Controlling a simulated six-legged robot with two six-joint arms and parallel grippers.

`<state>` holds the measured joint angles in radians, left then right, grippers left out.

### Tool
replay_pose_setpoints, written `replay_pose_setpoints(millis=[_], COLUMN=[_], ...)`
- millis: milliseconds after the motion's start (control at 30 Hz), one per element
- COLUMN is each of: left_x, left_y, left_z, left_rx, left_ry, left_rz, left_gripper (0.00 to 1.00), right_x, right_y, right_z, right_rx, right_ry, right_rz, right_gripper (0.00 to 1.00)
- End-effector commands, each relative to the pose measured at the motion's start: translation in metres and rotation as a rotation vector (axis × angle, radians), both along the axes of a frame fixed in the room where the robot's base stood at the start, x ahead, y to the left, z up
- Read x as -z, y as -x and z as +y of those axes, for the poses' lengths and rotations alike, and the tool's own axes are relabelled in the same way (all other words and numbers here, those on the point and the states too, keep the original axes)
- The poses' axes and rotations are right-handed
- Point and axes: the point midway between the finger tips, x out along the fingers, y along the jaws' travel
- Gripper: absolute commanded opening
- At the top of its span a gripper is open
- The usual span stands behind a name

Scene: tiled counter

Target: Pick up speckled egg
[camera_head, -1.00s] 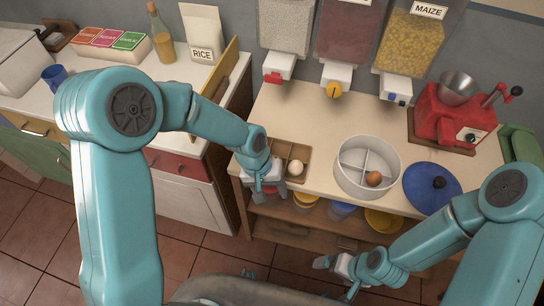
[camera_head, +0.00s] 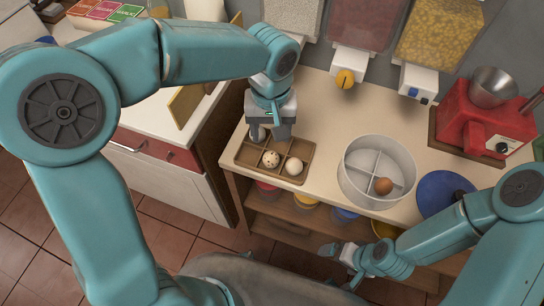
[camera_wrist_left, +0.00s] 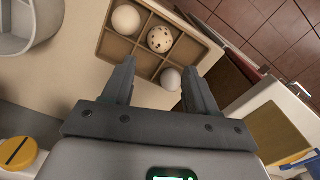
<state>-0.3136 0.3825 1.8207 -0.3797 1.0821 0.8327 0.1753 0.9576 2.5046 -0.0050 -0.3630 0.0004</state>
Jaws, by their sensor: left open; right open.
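The speckled egg (camera_head: 271,158) sits in a compartment of the brown divided tray (camera_head: 240,160); it also shows in the left wrist view (camera_wrist_left: 160,38). A plain pale egg (camera_head: 294,166) lies in the compartment beside it. The left wrist view shows another white egg (camera_wrist_left: 171,79) between my fingers' lines, nearer than the speckled one; the gripper hides it in the head view. My left gripper (camera_head: 269,134) is open and empty over the tray's back-left part, with the speckled egg beyond its fingertips. My right gripper (camera_head: 338,254) is open, low in front of the counter.
A white divided pot (camera_head: 347,184) holding a brown egg (camera_head: 383,186) stands right of the tray, with a blue lid (camera_head: 440,190) beside it. A red grinder (camera_head: 482,125) stands at the back right. Dispensers hang over the back edge. The counter behind the pot is clear.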

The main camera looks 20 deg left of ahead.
Motion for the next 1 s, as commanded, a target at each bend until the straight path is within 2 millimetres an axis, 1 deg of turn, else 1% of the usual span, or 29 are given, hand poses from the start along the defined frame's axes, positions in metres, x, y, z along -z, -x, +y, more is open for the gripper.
replay_pose_setpoints(millis=[33,100,367,500,600,700,900,933,967,1000], left_x=[0.012,0.023,0.046,0.069,0.083,0.089,0.089,0.089,0.089,0.089], left_y=[0.001,0.001,-0.001,-0.003,-0.004,-0.005,-0.005,-0.005,-0.005,-0.005], left_z=[0.0,0.0,-0.001,0.0,0.0,0.0,0.0,0.0,0.0,0.0], left_rx=[0.0,0.0,0.0,0.001,-0.001,0.0,0.0,0.0,0.0,0.0], left_ry=[-0.001,-0.001,0.0,0.0,0.001,0.002,0.002,0.002,0.002,0.002], left_rz=[0.004,0.003,0.004,0.005,0.004,0.002,0.0,0.0,0.0,0.0], left_gripper=[0.58,0.58,0.58,0.58,0.58,0.58,0.58,0.52,0.42,0.35], right_x=[0.002,0.002,0.002,0.001,0.002,0.002,0.002,0.002,0.002,0.002], right_y=[0.0,0.0,0.0,0.0,0.0,0.0,0.0,0.0,0.0,0.0], right_z=[0.0,0.0,0.0,0.0,0.0,0.0,0.0,0.0,0.0,0.0], right_rx=[0.001,0.001,0.0,0.001,0.001,0.001,0.001,0.001,0.001,0.001], right_ry=[0.0,0.0,0.0,0.0,0.0,0.0,0.0,0.0,0.0,0.0], right_rz=[0.0,0.0,0.0,0.0,0.0,0.0,0.0,0.0,0.0,0.0], right_gripper=[1.0,1.0,1.0,1.0,1.0,1.0,1.0,1.0,1.0,1.0])
